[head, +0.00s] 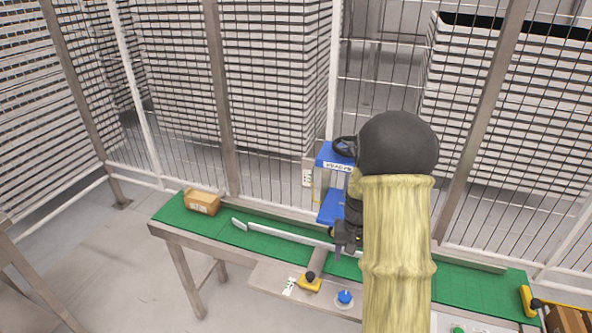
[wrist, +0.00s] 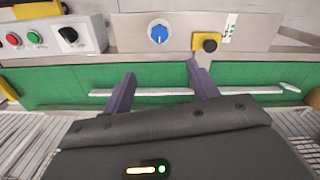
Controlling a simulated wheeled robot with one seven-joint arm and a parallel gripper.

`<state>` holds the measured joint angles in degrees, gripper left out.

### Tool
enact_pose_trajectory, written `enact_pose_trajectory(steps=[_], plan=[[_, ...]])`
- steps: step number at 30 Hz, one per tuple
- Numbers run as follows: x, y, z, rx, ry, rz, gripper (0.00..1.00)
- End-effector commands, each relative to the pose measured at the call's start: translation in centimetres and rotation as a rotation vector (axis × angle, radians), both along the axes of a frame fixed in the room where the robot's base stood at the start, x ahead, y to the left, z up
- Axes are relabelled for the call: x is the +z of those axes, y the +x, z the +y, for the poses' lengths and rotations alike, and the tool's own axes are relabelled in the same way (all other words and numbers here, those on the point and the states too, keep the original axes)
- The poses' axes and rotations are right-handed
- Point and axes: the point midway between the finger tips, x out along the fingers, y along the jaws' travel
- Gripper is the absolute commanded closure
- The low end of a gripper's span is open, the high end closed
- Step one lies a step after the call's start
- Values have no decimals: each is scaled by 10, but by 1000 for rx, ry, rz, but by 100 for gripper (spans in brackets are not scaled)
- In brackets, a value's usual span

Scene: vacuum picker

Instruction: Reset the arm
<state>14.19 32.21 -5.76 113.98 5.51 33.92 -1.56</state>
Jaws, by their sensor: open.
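My arm, in a yellow sleeve with a black joint, reaches over the green conveyor in the head view. My gripper (head: 345,242) is in front of the blue machine, above the belt, and partly hidden by my arm. In the wrist view my gripper (wrist: 160,84) shows two purple fingers spread apart with nothing between them. The green conveyor belt (head: 275,238) lies below, with a white guide rail (head: 285,234) across it; the rail also shows in the wrist view just beyond the fingers.
A cardboard box (head: 202,202) sits at the belt's left end. A blue machine (head: 332,186) stands behind the belt. A yellow-based button (head: 309,281) and blue knob (head: 345,297) are on the front panel. Another box (head: 568,319) is at lower right. Wire fencing runs behind.

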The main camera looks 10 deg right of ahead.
Motion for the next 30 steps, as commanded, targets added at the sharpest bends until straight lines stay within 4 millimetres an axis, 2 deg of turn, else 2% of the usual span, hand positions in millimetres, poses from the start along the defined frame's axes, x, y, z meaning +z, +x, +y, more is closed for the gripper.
enact_pose_trajectory(steps=[5, 8, 15, 19, 24, 30], plan=[[16, -6, 13, 26, -2, -16, 41], [40, -17, 33, 69, -8, -43, 41], [103, -69, 96, 225, -26, -134, 41], [128, -102, 123, 310, -36, -184, 41], [141, -131, 140, 377, -43, -222, 41], [140, -134, 142, 385, -44, -227, 41]])
